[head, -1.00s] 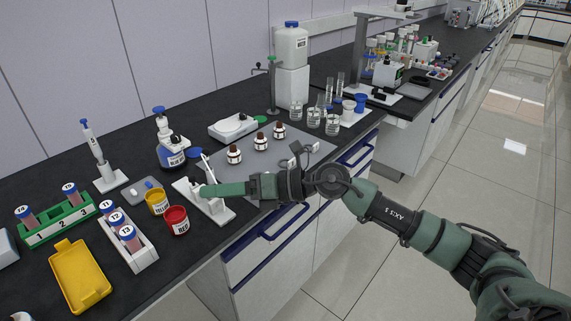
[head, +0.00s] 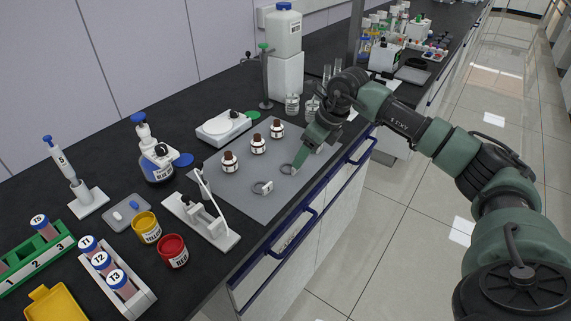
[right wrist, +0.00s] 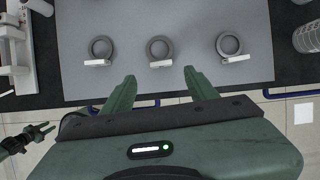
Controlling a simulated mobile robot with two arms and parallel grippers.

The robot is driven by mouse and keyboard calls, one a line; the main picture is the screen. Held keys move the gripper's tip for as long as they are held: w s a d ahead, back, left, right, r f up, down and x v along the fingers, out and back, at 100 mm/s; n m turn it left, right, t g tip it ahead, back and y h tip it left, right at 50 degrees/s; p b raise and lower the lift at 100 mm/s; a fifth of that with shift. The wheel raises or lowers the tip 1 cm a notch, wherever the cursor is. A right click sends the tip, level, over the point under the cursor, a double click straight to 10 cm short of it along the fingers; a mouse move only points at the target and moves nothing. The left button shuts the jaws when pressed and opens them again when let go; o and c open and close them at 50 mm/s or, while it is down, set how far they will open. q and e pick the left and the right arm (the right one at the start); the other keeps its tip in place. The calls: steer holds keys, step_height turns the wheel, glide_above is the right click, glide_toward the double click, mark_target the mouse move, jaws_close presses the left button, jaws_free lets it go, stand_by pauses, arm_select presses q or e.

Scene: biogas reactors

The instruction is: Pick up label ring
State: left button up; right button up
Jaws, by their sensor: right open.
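Three grey label rings with white tags lie in a row on the grey mat (head: 215,176). In the right wrist view they are the left ring (right wrist: 92,53), the middle ring (right wrist: 150,50) and the right ring (right wrist: 219,45). In the head view, one ring (head: 262,187) lies clear, and another ring (head: 286,170) is beside my right gripper (head: 296,171). The third is mostly hidden behind the arm. In the right wrist view, my right gripper (right wrist: 159,75) is open and empty, its fingertips pointing towards the middle ring, either side of its tag.
Several brown bottles (head: 257,144) stand on the mat behind the rings. A white stand with an upright arm (head: 203,217) is to the left, and a blue-handled drawer front (head: 290,245) lies below the bench edge. Glass beakers (head: 292,104) stand behind my right arm.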

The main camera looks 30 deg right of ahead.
mark_target(298, 174)
steer(key=shift+p+x, duration=0.4)
steer(key=shift+x, duration=1.4)
steer(key=shift+p+x, duration=0.3)
steer(key=shift+x, duration=0.9)
steer(key=shift+w+r, duration=0.1)
steer(key=shift+w, duration=0.1)
jaws_close()
arm_select(q)
steer(key=shift+s+a+r, duration=0.1)
steer(key=shift+s+r, duration=0.25)
steer(key=shift+s, duration=0.2)
steer(key=shift+s+r, duration=0.3)
steer(key=shift+s, duration=0.2)
